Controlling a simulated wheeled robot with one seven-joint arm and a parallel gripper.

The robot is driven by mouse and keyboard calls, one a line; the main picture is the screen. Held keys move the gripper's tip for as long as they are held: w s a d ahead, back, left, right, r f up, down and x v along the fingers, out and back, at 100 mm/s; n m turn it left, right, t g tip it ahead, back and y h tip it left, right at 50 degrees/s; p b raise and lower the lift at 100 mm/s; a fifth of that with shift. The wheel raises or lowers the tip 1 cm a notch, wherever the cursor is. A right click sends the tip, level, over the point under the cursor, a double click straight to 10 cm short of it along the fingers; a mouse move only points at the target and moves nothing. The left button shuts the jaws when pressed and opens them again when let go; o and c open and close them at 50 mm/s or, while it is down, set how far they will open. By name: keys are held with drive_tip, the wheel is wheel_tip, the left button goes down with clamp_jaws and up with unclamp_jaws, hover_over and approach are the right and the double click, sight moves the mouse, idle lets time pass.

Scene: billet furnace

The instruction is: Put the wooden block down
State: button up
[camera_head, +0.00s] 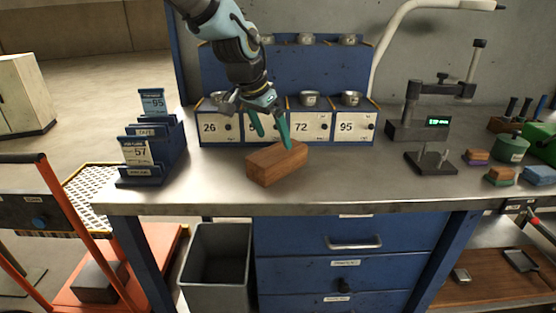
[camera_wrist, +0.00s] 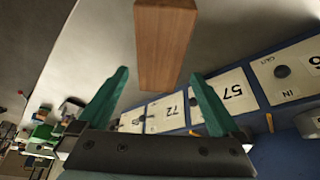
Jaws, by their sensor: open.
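The wooden block (camera_head: 277,163) is a reddish-brown oblong lying on the metal workbench (camera_head: 390,190), near its front middle. My gripper (camera_head: 270,130) is open, above and just behind the block, with its green fingers pointing down. In the head view the right fingertip overlaps the block's back edge; I cannot tell whether it touches. In the wrist view the block (camera_wrist: 165,42) lies beyond the two spread fingertips (camera_wrist: 160,72), with nothing gripped between them.
Numbered boxes (camera_head: 311,127) with metal cups on top stand behind the block. A blue card rack (camera_head: 150,155) is to the left. A black measuring stand (camera_head: 432,125), coloured blocks and a green pot (camera_head: 512,149) are to the right. Bare bench lies on both sides of the block.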

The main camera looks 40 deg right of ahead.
sight(277, 151)
drive_tip(key=shift+a+p+x, duration=0.15)
drive_tip(key=shift+p+x, duration=0.25)
drive_tip(key=shift+x, duration=1.3)
drive_tip(key=shift+a+p+x, duration=0.1)
drive_tip(key=shift+p+x, duration=0.25)
drive_tip(key=shift+x, duration=1.3)
clamp_jaws()
